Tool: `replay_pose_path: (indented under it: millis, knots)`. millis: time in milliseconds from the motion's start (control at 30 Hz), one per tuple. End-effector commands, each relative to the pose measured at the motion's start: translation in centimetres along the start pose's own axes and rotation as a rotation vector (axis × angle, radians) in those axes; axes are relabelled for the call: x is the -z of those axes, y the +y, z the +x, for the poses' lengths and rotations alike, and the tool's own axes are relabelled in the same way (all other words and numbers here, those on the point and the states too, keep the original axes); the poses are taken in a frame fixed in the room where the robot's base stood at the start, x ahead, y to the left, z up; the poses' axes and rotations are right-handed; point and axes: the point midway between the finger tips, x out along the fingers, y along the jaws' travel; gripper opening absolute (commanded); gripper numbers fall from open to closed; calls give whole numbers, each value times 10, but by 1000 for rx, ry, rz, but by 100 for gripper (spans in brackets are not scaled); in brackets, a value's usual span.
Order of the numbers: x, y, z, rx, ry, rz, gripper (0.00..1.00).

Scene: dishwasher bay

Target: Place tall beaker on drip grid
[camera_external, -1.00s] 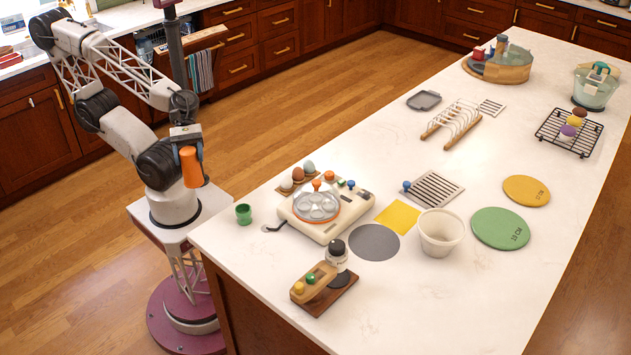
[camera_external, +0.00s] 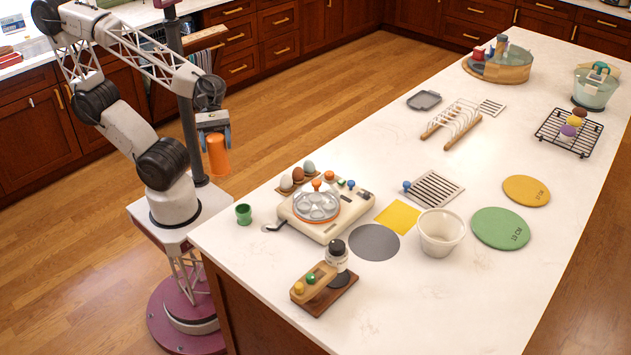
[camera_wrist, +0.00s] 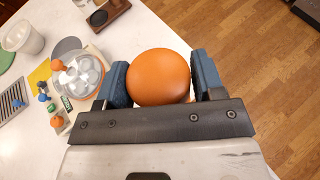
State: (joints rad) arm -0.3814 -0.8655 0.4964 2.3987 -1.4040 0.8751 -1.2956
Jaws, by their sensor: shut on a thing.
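The tall beaker (camera_external: 217,158) is orange and hangs roughly upright below my gripper (camera_external: 214,136). In the wrist view the beaker (camera_wrist: 158,76) shows as a round orange end between the two blue fingers of my gripper (camera_wrist: 160,84), which is shut on it. Both are over the floor, left of the white counter's edge. The drip grid (camera_external: 436,189) is a slatted metal plate with a blue knob, lying empty in the middle of the counter. It also shows at the left of the wrist view (camera_wrist: 13,101).
An egg cooker (camera_external: 328,211), a green cup (camera_external: 243,214) and eggs in a holder (camera_external: 297,178) stand between my gripper and the grid. A yellow square (camera_external: 398,216), a white tub (camera_external: 441,233) and a toast rack (camera_external: 453,122) surround the grid. A smaller slatted plate (camera_external: 492,107) lies farther back.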

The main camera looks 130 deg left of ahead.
Motion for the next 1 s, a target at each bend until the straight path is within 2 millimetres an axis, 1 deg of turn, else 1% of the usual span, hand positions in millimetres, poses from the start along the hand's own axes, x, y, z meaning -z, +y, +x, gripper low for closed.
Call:
replay_pose_path:
  millis: [33,400,700,1000]
  knots:
    - [-4,9,2,-1,1,-1,38]
    - [-28,67,12,0,7,1,38]
    - [-42,118,20,1,10,1,38]
    - [-49,171,27,1,11,0,38]
